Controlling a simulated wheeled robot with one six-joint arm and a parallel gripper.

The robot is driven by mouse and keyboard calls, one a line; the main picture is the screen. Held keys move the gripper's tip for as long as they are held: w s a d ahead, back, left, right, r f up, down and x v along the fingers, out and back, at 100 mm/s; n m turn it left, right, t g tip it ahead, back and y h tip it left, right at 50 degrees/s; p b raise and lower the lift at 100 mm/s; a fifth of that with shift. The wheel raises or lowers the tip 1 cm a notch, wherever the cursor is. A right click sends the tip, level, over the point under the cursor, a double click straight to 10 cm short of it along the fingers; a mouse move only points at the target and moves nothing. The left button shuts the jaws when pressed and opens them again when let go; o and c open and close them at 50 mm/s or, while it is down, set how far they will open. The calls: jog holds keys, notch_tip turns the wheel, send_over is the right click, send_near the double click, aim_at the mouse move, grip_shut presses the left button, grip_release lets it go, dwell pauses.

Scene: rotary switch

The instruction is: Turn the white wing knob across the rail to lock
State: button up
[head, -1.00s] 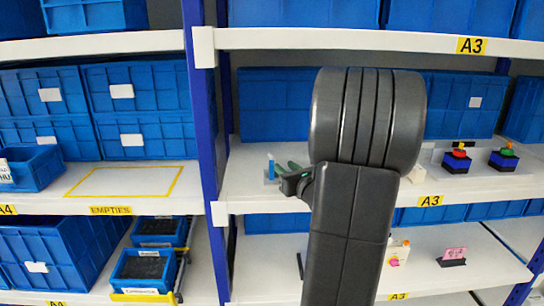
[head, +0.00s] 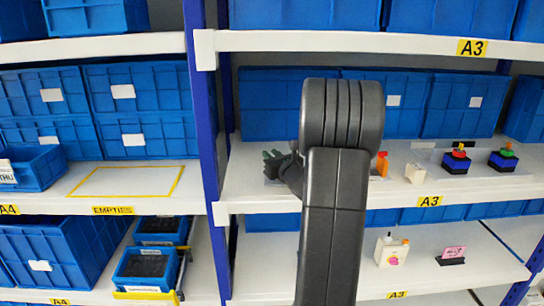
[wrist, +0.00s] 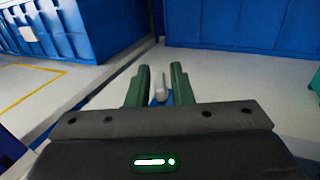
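The white wing knob (wrist: 160,86) stands between my two green fingers in the wrist view. A bit of blue (wrist: 169,98) shows at its base. My gripper (wrist: 161,73) is open, with one finger on each side of the knob. Some gap shows beside the knob, and I cannot tell whether either finger touches it. In the head view my gripper (head: 272,164) is over the middle shelf, left of my dark arm. The knob is hidden there behind the fingers. The rail cannot be made out clearly.
Blue bins (head: 271,105) line the back of the middle shelf (head: 240,183). A blue upright post (head: 206,130) stands left of my gripper. Right of my arm are an orange bottle (head: 382,163), a white block (head: 415,173) and button boxes (head: 456,161).

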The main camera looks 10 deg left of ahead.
grip_shut()
jog(key=shift+f+b, duration=0.2)
jog(key=shift+b, duration=0.5)
jog(key=shift+m+t+h+b, duration=0.3)
jog(key=shift+h+b, duration=0.1)
jog(key=shift+b, duration=0.25)
jog(key=shift+m+h+b, duration=0.3)
jog(key=shift+h+b, duration=0.1)
jog(key=shift+b, duration=0.6)
jog(key=m+t+h+b, duration=0.1)
jog(key=h+b, duration=0.1)
jog(key=b, duration=0.3)
jog(key=shift+t, duration=0.4)
jog(key=m+t+h+b, duration=0.1)
jog(key=m+h+b, duration=0.1)
jog(key=b, duration=0.6)
jog(key=shift+r, duration=0.1)
jog(key=shift+r+m+h+b, duration=0.3)
jog(key=shift+h+b, duration=0.3)
jog(key=shift+b, duration=0.55)
